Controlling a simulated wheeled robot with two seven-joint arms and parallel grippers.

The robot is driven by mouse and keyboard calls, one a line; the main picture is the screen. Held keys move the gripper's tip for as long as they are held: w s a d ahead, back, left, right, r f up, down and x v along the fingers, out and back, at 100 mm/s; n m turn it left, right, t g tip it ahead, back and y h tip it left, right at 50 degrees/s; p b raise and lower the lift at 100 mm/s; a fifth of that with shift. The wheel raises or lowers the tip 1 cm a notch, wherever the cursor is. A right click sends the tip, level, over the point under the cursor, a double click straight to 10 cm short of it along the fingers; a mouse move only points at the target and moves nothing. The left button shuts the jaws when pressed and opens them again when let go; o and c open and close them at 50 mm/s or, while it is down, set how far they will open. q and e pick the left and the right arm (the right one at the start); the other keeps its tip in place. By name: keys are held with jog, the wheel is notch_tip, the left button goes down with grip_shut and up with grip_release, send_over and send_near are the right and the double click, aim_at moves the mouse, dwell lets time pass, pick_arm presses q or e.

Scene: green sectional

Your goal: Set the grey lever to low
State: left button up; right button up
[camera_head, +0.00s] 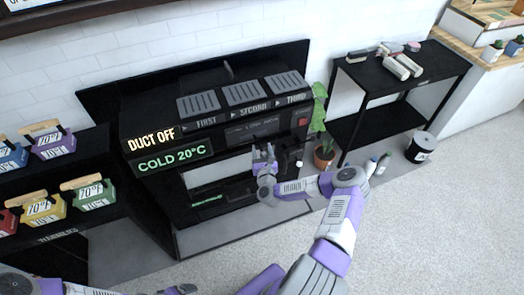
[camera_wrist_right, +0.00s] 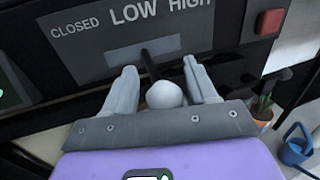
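The grey lever, with a pale round knob (camera_wrist_right: 164,95) on a dark stem, stands out of a slotted grey plate (camera_wrist_right: 98,64) marked CLOSED, LOW and HIGH. Its stem meets the slot roughly below LOW. My right gripper (camera_wrist_right: 163,82) is open, with one finger on each side of the knob and small gaps showing. In the head view my right gripper (camera_head: 264,153) is at the front of the black machine (camera_head: 150,115), hiding the lever. Part of my left arm is at the bottom left edge; its fingers are not clear.
A red button (camera_wrist_right: 270,21) is right of the plate. The machine's displays read DUCT OFF and COLD 20°C. A shelf with coloured handled blocks (camera_head: 45,208) stands left. A potted plant (camera_head: 324,150) and a black side table (camera_head: 400,95) stand right. The floor in front is clear.

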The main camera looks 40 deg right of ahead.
jog(key=p+v, duration=0.1)
jog(key=v, duration=0.6)
jog(key=shift+s+a+p, duration=0.2)
jog(key=shift+s+p, duration=0.05)
jog(key=shift+p, duration=0.1)
